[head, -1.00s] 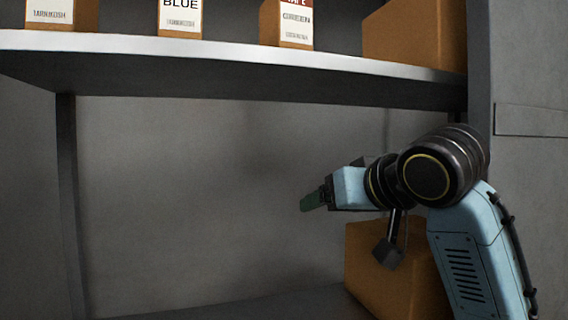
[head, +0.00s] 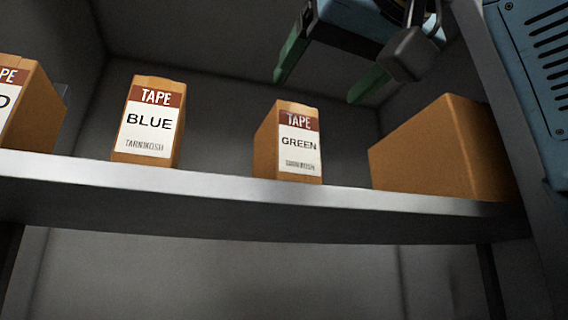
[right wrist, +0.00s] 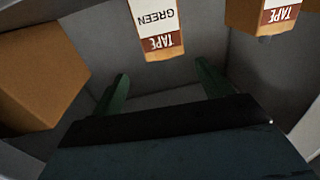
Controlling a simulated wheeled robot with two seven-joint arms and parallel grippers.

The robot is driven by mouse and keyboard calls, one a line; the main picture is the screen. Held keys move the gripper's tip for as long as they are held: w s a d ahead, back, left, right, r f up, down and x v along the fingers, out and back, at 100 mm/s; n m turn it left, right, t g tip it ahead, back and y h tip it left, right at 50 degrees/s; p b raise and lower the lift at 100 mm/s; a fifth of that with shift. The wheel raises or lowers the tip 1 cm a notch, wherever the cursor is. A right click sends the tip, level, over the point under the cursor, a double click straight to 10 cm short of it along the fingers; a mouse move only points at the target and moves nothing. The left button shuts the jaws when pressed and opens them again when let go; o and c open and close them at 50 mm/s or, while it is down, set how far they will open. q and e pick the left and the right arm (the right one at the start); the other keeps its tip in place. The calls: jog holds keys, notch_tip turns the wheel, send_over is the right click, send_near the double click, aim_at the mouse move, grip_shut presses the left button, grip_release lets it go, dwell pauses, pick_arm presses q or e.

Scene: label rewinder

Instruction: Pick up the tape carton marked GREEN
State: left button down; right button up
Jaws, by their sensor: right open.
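The tape carton marked GREEN (head: 288,142) stands upright on the shelf (head: 230,188), between the BLUE carton and a plain box. My right gripper (head: 322,88) is open and empty, above the GREEN carton and a little to its right in the head view. In the right wrist view the GREEN carton (right wrist: 157,28) appears upside down, ahead of and between the two green fingers (right wrist: 160,88), apart from them. My left gripper is not in view.
The BLUE tape carton (head: 148,122) stands to the left, with another tape carton (head: 28,105), partly cut off, at the left edge. A large plain brown box (head: 440,150) stands right of the GREEN carton. A grey upright (head: 500,110) bounds the shelf at right.

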aim_at(295, 109)
jog(key=p+x, duration=0.1)
jog(key=x, duration=0.1)
jog(key=p+x, duration=0.1)
jog(key=x, duration=0.4)
jog(key=shift+a+p, duration=0.35)
jog(key=shift+p, duration=0.05)
jog(key=p+x, duration=0.1)
jog(key=x, duration=0.2)
jog(key=shift+w+a, duration=0.2)
jog(key=shift+w, duration=0.15)
jog(key=shift+f, duration=0.1)
jog(key=shift+s, duration=0.1)
jog(key=shift+c, duration=0.9)
jog(key=c, duration=1.4)
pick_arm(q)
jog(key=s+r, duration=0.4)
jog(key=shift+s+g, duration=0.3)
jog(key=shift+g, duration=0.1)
pick_arm(e)
jog(key=shift+c, duration=0.4)
